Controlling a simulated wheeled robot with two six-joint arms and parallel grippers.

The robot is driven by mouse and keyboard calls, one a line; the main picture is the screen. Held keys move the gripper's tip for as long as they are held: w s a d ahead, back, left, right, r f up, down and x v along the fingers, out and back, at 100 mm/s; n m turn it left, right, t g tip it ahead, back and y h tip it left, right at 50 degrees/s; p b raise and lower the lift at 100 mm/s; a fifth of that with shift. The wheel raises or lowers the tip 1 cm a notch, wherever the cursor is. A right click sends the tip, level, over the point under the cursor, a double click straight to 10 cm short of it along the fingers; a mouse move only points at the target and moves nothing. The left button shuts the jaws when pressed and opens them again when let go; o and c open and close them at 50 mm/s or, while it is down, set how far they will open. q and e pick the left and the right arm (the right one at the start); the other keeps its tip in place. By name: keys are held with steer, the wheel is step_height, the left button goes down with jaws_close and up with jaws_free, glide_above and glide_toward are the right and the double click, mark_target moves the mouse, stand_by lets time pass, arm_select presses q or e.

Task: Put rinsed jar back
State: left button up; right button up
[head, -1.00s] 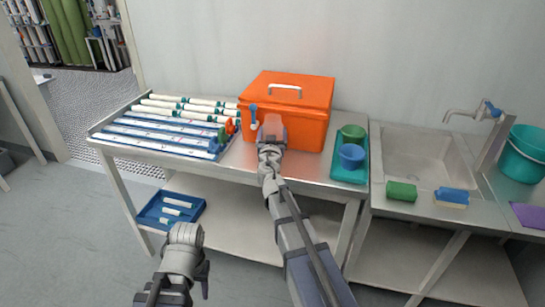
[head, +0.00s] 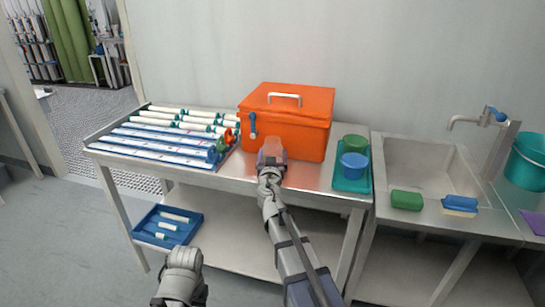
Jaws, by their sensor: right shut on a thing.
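A small, clear, pinkish jar (head: 272,146) shows at the tip of my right gripper (head: 271,157), in front of the orange box (head: 290,125). My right gripper is shut on it, over the steel table top (head: 310,172). The arm hides the lower part of the jar, so I cannot tell if it touches the table. My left gripper (head: 182,280) is low in the picture, in front of the table, and its fingers are mostly hidden or cut off.
White tubes with green ends (head: 190,117) and blue-lined tubes (head: 165,145) lie in a tray at left. A sink (head: 425,165) with sponges is at right. A blue bin (head: 168,225) is on the lower shelf.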

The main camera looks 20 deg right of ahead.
steer(key=shift+f, duration=0.2)
steer(key=o, duration=1.2)
steer(key=shift+o, duration=0.2)
steer(key=shift+r, duration=0.2)
steer(key=shift+s, duration=0.15)
steer(key=v, duration=1.1)
steer(key=shift+s+a, duration=0.25)
steer(key=shift+s, duration=0.05)
